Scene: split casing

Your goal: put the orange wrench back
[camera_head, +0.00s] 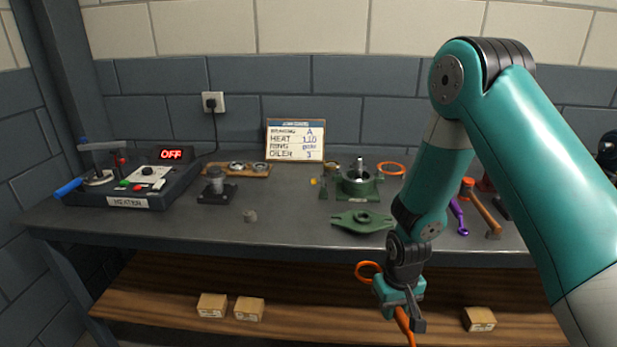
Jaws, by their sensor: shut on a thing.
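My gripper (408,308) is shut on the orange wrench (368,269) in front of the workbench, below the level of its top. The wrench's ring-shaped end sticks out at the upper left of the gripper, and its orange shaft shows below the jaws. The jaws hide its middle. A purple wrench (458,216) lies on the right part of the bench beside a hammer (482,207) with a wooden handle. My arm hides part of the bench there.
The bench (285,222) carries a heater (140,185) reading OFF, a green casing (357,184), a green flanged part (361,221), an orange ring (391,168) and a sign (295,140). Small boxes (212,305) stand on the wooden shelf (330,310) below. The bench's front middle is fairly clear.

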